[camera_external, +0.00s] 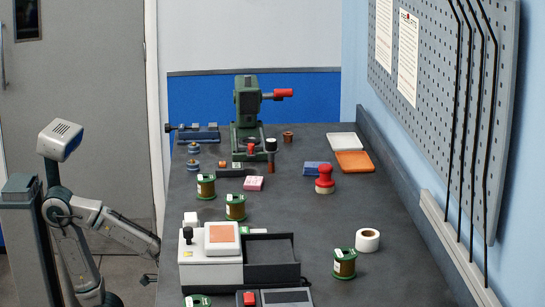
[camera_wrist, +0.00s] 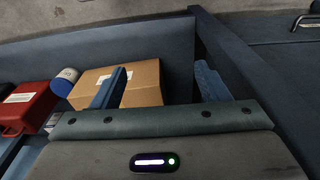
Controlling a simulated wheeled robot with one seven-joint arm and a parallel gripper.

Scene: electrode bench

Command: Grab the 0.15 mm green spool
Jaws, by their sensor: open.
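Several green-ended spools of brownish wire stand on the dark bench (camera_external: 300,215). One spool (camera_external: 206,187) is at the left edge, and a second spool (camera_external: 235,208) is just in front of it. A third spool (camera_external: 345,264) is at the front right, and a fourth spool (camera_external: 197,301) is cut off by the bottom edge. Their labels are too small to read, so I cannot tell which is 0.15 mm. My gripper (camera_external: 149,279) hangs left of the bench, apart from all spools. In the wrist view my gripper (camera_wrist: 162,72) is open with nothing between its fingers.
A white device with a black tray (camera_external: 270,262) stands between the left spools and the right one. A white tape roll (camera_external: 367,240) is beside the right spool. A green press (camera_external: 247,115) stands behind. The wrist view shows a cardboard box (camera_wrist: 145,80) and a red case (camera_wrist: 27,105).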

